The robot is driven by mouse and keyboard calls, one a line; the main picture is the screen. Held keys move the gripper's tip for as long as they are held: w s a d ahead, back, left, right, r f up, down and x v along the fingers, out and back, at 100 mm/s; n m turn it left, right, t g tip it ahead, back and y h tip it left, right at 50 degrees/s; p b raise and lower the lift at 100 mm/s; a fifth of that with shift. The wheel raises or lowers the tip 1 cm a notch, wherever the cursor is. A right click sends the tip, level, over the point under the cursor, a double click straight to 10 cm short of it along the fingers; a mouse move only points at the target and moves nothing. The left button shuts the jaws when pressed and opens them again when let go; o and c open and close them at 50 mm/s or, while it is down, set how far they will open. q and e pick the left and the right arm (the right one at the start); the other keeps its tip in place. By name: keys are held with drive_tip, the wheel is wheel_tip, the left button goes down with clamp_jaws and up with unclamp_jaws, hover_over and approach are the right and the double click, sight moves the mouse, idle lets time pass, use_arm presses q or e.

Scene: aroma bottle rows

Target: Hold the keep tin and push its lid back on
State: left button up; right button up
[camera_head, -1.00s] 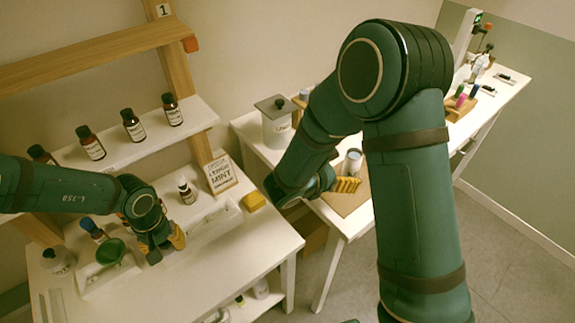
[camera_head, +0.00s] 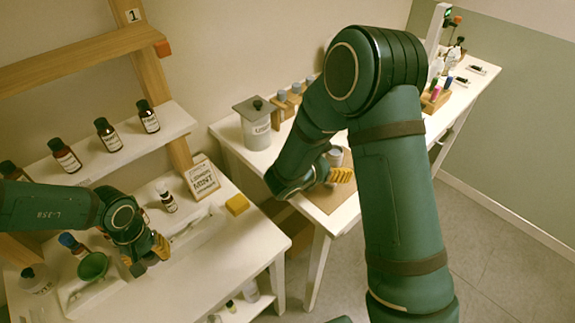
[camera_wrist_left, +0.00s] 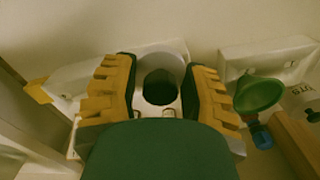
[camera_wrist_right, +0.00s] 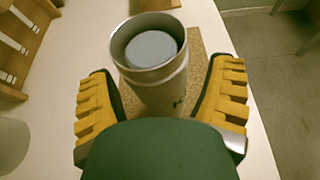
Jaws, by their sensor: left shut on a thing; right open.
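The metal tin (camera_head: 334,154) stands upright on a brown mat on the right table. In the right wrist view the tin (camera_wrist_right: 158,88) shows a bright rim and a blue-grey disc inside its mouth; I cannot tell whether that is a lid. My right gripper (camera_head: 341,175) is open, its fingers on either side of the tin, apart from it. My left gripper (camera_head: 150,252) is over the left table, shut on a round grey thing (camera_wrist_left: 146,60) with a dark middle. I cannot tell whether this is the lid. No other lid for this tin is clear.
A grey jar with a square lid (camera_head: 256,128) stands behind the tin's mat (camera_head: 338,196). Brown bottles line the shelf above.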

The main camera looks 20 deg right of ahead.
drive_tip(key=c, duration=1.3)
drive_tip(key=shift+c, duration=0.2)
